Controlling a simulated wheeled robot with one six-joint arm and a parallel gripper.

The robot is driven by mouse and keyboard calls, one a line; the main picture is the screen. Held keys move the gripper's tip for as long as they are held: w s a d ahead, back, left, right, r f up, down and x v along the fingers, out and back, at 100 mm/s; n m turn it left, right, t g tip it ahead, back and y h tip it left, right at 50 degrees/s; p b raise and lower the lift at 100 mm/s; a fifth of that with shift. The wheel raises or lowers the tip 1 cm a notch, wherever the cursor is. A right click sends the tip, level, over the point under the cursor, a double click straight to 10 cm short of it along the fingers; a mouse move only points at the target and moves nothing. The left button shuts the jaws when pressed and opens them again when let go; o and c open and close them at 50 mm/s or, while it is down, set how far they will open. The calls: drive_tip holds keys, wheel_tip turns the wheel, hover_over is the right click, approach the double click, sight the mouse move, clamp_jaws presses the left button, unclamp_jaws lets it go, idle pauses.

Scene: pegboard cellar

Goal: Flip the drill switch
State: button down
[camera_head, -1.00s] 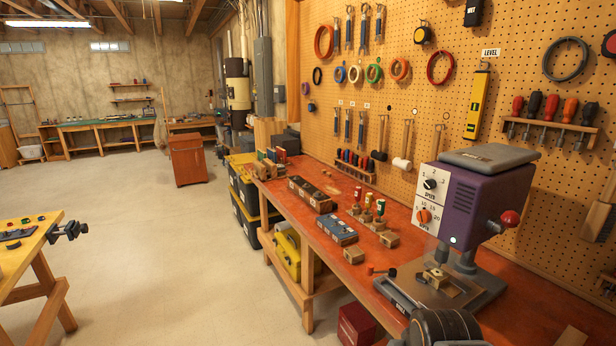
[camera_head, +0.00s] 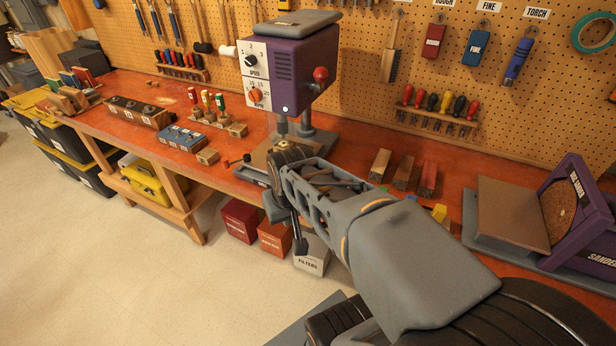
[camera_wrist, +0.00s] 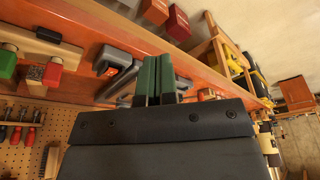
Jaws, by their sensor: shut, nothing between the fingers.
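The purple drill press (camera_head: 310,65) stands on the orange workbench in the head view. Its pale front panel (camera_head: 256,76) has a black speed knob (camera_head: 250,61) and an orange knob (camera_head: 254,96) below it. A small white round spot (camera_head: 285,109) shows low on the front, and a red ball handle (camera_head: 321,75) sticks out at the side. I cannot tell which part is the switch. My gripper hangs at the bench's front edge, in front of and below the drill head, clear of the panel. In the wrist view its green fingers (camera_wrist: 157,72) are together and empty.
The orange bench (camera_head: 345,155) also holds a blue block (camera_head: 182,138), small wooden blocks and, at right, a purple sander (camera_head: 580,210). Red, orange and white boxes (camera_head: 311,257) sit under the bench. Tools hang on the pegboard behind.

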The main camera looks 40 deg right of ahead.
drive_tip(key=w+d+r+n+y, duration=0.1)
drive_tip(key=w+d+r+n, duration=0.2)
drive_tip(key=d, duration=0.6)
drive_tip(key=w+d+r+n+y, duration=0.1)
drive_tip(key=w+d+r+n, duration=0.2)
drive_tip(key=d, duration=0.6)
drive_tip(key=shift+w+d+n+y, duration=0.2)
drive_tip(key=shift+w+n+y, duration=0.2)
drive_tip(key=shift+w+n, duration=0.85)
drive_tip(key=shift+w+r+m, duration=0.1)
drive_tip(key=shift+w+m, duration=0.1)
drive_tip(key=shift+m, duration=0.05)
drive_tip(key=x, duration=0.8)
drive_tip(key=s+p+x, duration=0.1)
drive_tip(key=x, duration=0.3)
drive_tip(key=shift+f, duration=0.35)
drive_tip(key=shift+s+a+f, duration=0.1)
drive_tip(key=shift+f, duration=0.6)
drive_tip(key=shift+f, duration=0.1)
